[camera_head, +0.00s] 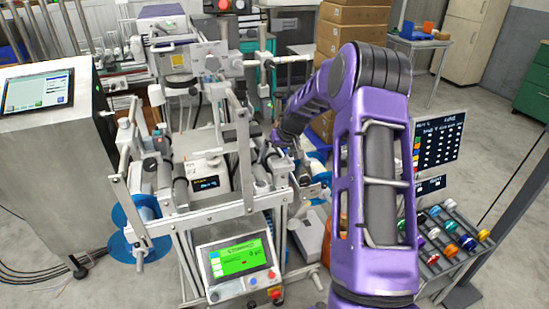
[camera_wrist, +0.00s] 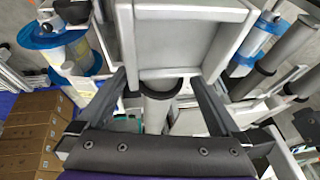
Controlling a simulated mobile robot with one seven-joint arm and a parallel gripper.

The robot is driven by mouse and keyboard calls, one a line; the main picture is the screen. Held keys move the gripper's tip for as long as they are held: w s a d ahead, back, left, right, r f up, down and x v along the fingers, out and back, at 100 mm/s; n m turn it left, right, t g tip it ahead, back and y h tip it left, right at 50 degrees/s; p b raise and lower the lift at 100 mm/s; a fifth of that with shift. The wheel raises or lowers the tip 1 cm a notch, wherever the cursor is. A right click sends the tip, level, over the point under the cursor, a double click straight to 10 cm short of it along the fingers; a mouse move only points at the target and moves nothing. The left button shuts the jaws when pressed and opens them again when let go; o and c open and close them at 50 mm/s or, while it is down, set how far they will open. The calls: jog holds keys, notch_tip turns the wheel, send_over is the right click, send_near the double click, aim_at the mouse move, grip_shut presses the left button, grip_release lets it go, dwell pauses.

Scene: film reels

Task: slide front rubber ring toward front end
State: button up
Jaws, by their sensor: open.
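In the wrist view, a black ring (camera_wrist: 176,91), which looks like a rubber ring, sits around a pale shaft (camera_wrist: 157,112) just below a grey box-shaped machine part (camera_wrist: 190,30). My gripper (camera_wrist: 160,78) is open, with one dark finger on each side of the shaft and ring. I see gaps between the fingers and the shaft, and nothing is held. In the head view my gripper (camera_head: 283,140) reaches the right side of the machine (camera_head: 205,165). The ring cannot be made out there, and I cannot tell which ring is the front one.
Blue-flanged reels (camera_head: 135,228) are on the machine's left and right sides. Metal frame bars (camera_head: 190,216) and a green-screen panel (camera_head: 238,258) stand at its front. A rack of coloured spools (camera_head: 450,240) is at right. Cardboard boxes (camera_head: 350,25) are stacked behind my arm.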

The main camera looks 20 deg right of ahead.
jog(key=shift+r, duration=0.15)
jog(key=p+v, duration=0.1)
jog(key=v, duration=1.6)
jog(key=shift+r, duration=0.1)
